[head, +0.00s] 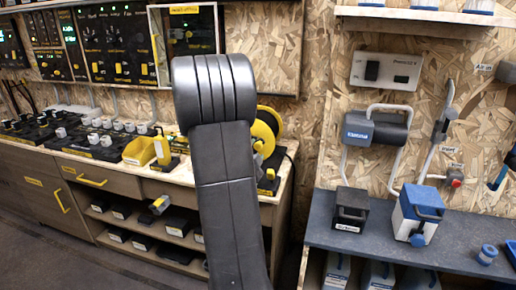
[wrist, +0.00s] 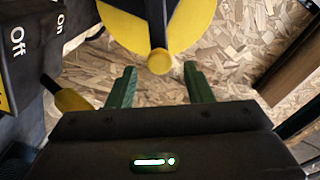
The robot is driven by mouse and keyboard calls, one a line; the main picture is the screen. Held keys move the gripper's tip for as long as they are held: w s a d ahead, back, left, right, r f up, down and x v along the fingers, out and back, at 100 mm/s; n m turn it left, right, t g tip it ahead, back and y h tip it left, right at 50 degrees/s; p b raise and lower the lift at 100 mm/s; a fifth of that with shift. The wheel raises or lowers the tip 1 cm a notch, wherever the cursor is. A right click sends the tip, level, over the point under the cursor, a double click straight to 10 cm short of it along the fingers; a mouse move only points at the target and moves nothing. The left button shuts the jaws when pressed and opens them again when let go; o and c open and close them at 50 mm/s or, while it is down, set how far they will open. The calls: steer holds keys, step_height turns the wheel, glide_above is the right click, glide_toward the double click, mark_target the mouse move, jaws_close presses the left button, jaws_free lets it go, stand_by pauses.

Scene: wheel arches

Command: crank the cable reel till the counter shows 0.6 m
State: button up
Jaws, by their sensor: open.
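The cable reel (head: 268,124) is a yellow round disc on the wooden bench at the left, partly hidden behind my dark arm in the head view. In the wrist view, the yellow reel disc (wrist: 190,25) fills the top middle, with a dark crank arm across it. The round yellow crank knob (wrist: 159,62) sits at the lower end of that arm. My gripper (wrist: 161,82) is open, its two green fingers apart, with the knob just beyond and between their tips in the picture. Contact cannot be told. I cannot make out the counter.
A dark box marked On and Off (wrist: 35,40) stands close at left, with a yellow lever (wrist: 72,100) near the left finger. A yellow bin (head: 140,149) is on the bench. A blue-grey bench (head: 400,240) stands at right.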

mark_target(258, 148)
steer(key=v, duration=0.9)
steer(key=shift+s, duration=0.25)
steer(key=x, duration=1.3)
steer(key=shift+w, duration=0.3)
steer(key=shift+w+d+r+p, duration=0.1)
steer(key=shift+w+r+p, duration=0.1)
steer(key=shift+p, duration=0.15)
steer(key=shift+s, duration=0.1)
steer(key=shift+f, duration=0.3)
